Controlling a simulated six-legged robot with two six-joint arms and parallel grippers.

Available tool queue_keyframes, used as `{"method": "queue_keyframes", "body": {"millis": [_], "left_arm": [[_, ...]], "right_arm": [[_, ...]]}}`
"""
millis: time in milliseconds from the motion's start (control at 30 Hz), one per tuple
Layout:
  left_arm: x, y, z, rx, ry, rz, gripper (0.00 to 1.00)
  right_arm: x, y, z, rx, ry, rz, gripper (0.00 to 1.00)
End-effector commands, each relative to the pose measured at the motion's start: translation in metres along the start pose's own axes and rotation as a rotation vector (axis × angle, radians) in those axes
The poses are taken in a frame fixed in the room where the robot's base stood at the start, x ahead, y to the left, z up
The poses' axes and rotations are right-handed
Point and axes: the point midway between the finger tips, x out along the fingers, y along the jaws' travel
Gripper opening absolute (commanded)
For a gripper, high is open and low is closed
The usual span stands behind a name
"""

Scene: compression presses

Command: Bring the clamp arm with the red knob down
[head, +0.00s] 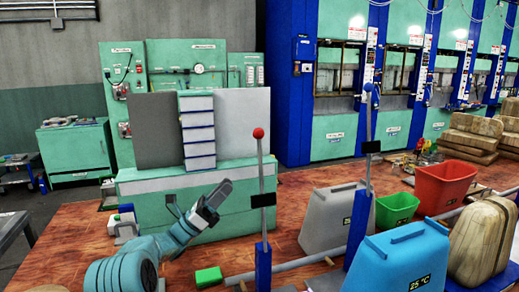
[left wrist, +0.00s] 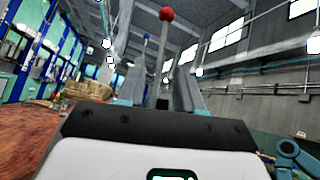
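The clamp arm with the red knob (head: 258,133) stands upright in the head view, a thin grey rod with a black block (head: 263,200) on it and a blue post (head: 263,265) below. In the left wrist view the red knob (left wrist: 167,14) is at the top, its rod running down behind the gap between my fingers. My left gripper (head: 224,188) is left of the rod and below the knob, apart from it in the picture. In the left wrist view its fingers (left wrist: 160,88) are spread with nothing held between them. My right gripper is not in view.
A second upright lever with a blue knob (head: 367,87) stands to the right. Near the levers are a grey case (head: 325,222), a blue case (head: 390,265), a green bin (head: 397,208) and a red bin (head: 444,187). A green block (head: 208,277) lies at the front. A green machine stands behind my gripper.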

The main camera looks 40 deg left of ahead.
Motion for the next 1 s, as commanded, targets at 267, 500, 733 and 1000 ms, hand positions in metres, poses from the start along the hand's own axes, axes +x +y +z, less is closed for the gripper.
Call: {"method": "queue_keyframes", "body": {"millis": [267, 500, 733, 1000], "left_arm": [[0.072, -0.005, 0.003, 0.000, -0.002, -0.005, 0.36], [0.121, -0.003, 0.001, -0.001, -0.002, -0.004, 0.36], [0.141, 0.000, 0.000, 0.001, -0.001, -0.001, 0.36], [0.142, 0.001, 0.000, 0.001, -0.001, -0.001, 0.36]], "right_arm": [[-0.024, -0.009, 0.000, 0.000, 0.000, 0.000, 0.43], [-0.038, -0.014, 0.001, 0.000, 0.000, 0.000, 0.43], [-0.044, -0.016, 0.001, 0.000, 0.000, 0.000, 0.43], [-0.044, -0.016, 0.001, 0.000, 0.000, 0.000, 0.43]]}}
